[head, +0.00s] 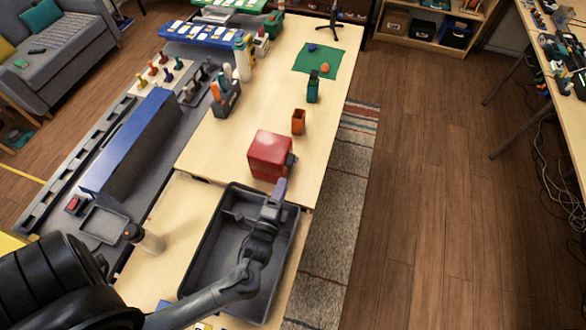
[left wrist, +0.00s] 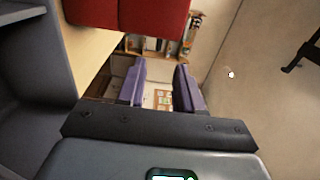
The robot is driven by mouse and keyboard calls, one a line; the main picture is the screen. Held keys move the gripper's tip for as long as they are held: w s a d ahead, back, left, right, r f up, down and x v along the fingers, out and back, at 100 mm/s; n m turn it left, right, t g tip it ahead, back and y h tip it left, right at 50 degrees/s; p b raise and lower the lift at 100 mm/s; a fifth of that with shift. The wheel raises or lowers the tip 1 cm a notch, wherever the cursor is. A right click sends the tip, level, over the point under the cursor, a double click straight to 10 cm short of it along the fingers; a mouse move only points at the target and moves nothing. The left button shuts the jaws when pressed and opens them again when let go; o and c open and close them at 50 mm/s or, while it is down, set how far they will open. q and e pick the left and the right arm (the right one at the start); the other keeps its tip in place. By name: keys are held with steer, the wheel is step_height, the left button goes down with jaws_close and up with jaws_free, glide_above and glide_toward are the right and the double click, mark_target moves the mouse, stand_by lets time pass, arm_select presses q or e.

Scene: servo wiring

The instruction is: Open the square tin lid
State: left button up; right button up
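The square red tin (head: 268,152) stands on the wooden table in the head view, near the front edge of the table's upper part. Its lid looks shut. A small dark part shows at its right side; I cannot tell what it is. In the left wrist view the tin (left wrist: 155,17) fills the top, with a dark seam between two red parts. My left gripper (head: 279,189) is just in front of the tin, over the grey tray. Its purple fingers are apart with nothing between them in the left wrist view (left wrist: 161,87). My right gripper is not in view.
The deep grey tray (head: 207,258) lies below my left arm. An orange holder (head: 298,122) and a green holder (head: 313,88) stand behind the tin. A long blue-topped bin (head: 127,140) is on the left.

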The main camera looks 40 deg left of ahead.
mark_target(292, 160)
arm_select(q)
steer(key=x, duration=1.1)
steer(key=shift+f, duration=0.15)
jaws_close()
